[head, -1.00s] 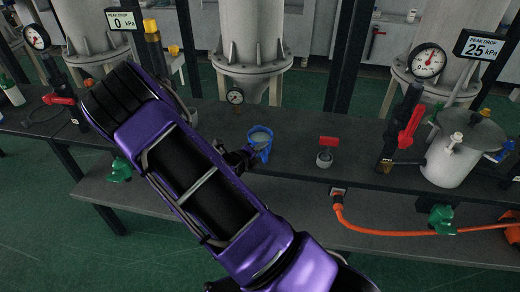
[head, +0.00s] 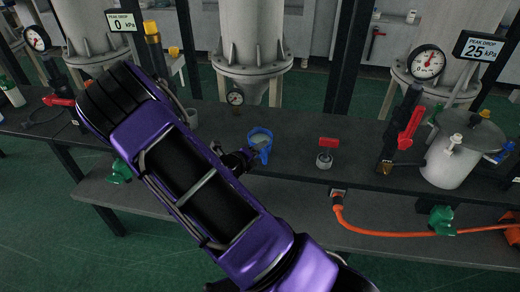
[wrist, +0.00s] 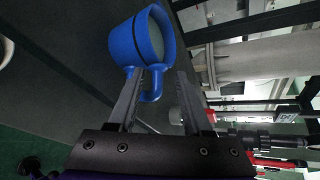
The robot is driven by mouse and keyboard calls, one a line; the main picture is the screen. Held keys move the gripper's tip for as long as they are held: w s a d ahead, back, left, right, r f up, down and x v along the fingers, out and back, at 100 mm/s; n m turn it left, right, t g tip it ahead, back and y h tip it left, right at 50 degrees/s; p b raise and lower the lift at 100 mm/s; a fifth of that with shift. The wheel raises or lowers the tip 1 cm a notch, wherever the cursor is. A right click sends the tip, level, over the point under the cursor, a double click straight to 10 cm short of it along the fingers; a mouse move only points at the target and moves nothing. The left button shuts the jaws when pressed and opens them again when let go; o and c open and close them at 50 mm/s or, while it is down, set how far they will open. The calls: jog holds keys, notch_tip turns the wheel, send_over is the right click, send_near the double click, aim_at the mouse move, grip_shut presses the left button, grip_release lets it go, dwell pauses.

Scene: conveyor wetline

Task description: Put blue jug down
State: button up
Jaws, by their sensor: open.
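The blue jug (head: 262,154) stands upright on the dark bench, near its front edge and left of a red-topped fitting. In the wrist view the jug (wrist: 124,45) is at the top centre, its open mouth showing a pale grey inside. My gripper (wrist: 160,75) is open, with one finger on each side of the jug's handle (wrist: 153,90). I cannot tell whether either finger touches the handle. In the head view my gripper (head: 243,158) is just left of the jug, partly hidden by my arm.
The dark bench (head: 310,178) has bare room around the jug. A red-topped fitting (head: 326,154) stands to its right, then a red-handled valve (head: 402,135) and a lidded pot (head: 461,150). A dial gauge (head: 235,98) is behind. An orange hose (head: 385,232) runs below.

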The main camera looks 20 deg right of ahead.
jog(key=p+v, duration=0.1)
jog(key=v, duration=1)
